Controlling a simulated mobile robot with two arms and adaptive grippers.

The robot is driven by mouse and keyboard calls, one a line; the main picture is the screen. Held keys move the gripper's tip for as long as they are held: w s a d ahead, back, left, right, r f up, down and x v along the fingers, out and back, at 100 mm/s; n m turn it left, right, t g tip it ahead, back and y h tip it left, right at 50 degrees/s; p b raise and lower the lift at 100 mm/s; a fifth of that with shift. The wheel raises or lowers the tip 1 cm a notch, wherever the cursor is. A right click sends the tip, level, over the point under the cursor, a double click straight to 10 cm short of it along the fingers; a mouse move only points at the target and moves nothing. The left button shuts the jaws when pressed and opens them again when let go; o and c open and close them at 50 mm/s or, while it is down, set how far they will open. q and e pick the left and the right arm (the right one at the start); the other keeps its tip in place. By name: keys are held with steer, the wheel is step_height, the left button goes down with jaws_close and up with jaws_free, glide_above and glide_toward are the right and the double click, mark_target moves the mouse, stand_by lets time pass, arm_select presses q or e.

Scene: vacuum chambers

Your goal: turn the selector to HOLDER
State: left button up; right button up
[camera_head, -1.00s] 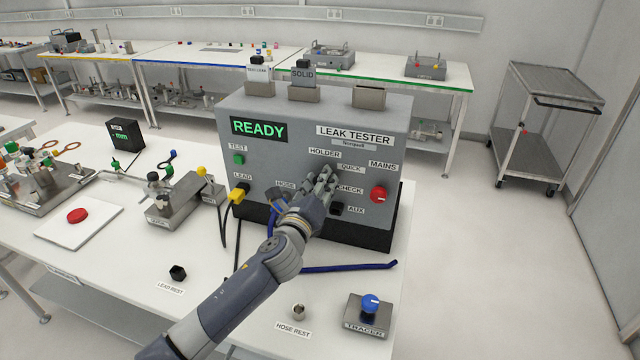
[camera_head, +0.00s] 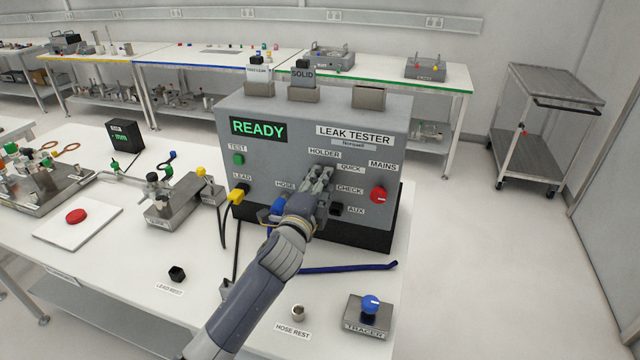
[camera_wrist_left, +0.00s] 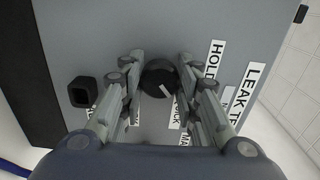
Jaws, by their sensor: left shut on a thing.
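The leak tester (camera_head: 290,165) is a grey box on the white table, its screen reading READY. Its selector (camera_wrist_left: 158,77) is a dark round knob on the front panel, hidden behind my fingers in the head view. A white mark on the knob points towards the QUICK label (camera_wrist_left: 176,111) in the wrist view. The HOLDER label (camera_head: 324,153) is above and left of QUICK in the head view. My left gripper (camera_head: 322,176) is at the panel, shut on the selector, with one finger on each side of it (camera_wrist_left: 158,70). My right gripper is not in view.
The red MAINS knob (camera_head: 379,195) is right of my gripper. A black AUX socket (camera_head: 337,209) is just below it. A yellow lead plug (camera_head: 238,194) and a blue hose plug (camera_head: 279,204) are on the left. The blue tracer knob (camera_head: 370,304) stands at the table's front.

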arm_select(q)
steer(key=n, duration=0.5)
steer(key=shift+n, duration=0.3)
steer(key=n, duration=0.3)
steer(key=shift+n+p, duration=0.3)
steer(key=shift+n, duration=0.4)
steer(key=o, duration=1.1)
